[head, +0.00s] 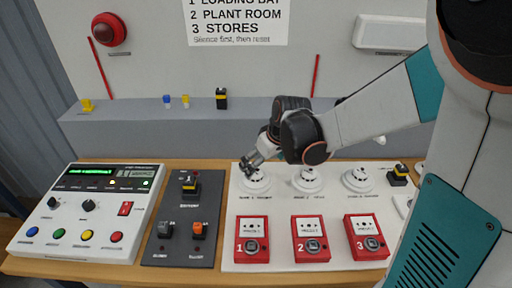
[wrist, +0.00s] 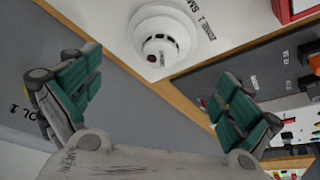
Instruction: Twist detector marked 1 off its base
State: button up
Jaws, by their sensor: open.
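The detector marked 1 (head: 256,183) is a round white dome on its base at the left end of a row on the white board. In the wrist view the detector (wrist: 160,38) shows at the top centre, with "ZONE 1" lettering beside it. My gripper (head: 252,165) is just above and partly in front of this detector in the head view. In the wrist view my gripper (wrist: 160,90) is open, its green-padded fingers wide apart and nothing between them. The detector lies off toward the top of that view, not between the fingers.
Two more detectors, the middle one (head: 308,179) and the right one (head: 358,179), stand to the right. Red call points (head: 252,240) stand in front. A dark switch panel (head: 185,220) and a white control panel (head: 90,212) are to the left. A grey ledge (head: 150,130) runs behind.

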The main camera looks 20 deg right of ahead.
aim_at(256, 173)
jog(key=b+x, duration=0.2)
jog(key=x, duration=0.6)
jog(key=shift+f, duration=0.2)
jog(key=c, duration=1.2)
